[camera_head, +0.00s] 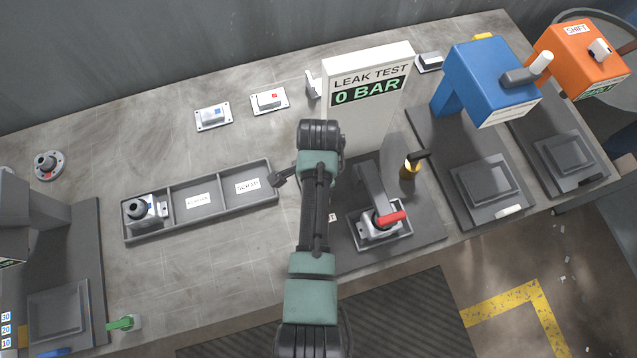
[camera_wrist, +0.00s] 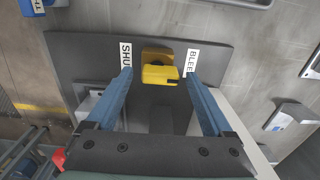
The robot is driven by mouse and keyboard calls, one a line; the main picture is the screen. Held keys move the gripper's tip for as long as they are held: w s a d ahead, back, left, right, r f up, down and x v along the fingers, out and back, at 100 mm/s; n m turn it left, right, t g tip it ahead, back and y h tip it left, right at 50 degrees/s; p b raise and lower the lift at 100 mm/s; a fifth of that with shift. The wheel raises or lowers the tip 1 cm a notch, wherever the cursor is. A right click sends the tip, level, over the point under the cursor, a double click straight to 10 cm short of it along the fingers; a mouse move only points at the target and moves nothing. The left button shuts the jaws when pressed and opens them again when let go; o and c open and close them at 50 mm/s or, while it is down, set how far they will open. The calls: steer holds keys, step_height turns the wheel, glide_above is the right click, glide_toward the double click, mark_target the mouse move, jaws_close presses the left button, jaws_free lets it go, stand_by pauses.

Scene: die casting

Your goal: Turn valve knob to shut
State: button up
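The yellow valve knob (camera_wrist: 160,75) sits on a brass-coloured base in the wrist view. A SHUT label (camera_wrist: 126,56) is on its left and a partly covered label reading "BLEE" (camera_wrist: 191,62) on its right. My gripper (camera_wrist: 158,79) is open, its two blue fingers on either side of the knob, with a visible gap at each side. Whether the fingertips are level with the knob in depth is unclear. My fingers are hidden there.
The LEAK TEST panel (camera_head: 366,78) reads 0 BAR and stands behind the valve. A blue machine (camera_head: 484,80) stands to the right. A divided tray (camera_head: 215,214) lies to the left.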

steer(key=c, duration=1.2)
steer(key=shift+c, duration=0.2)
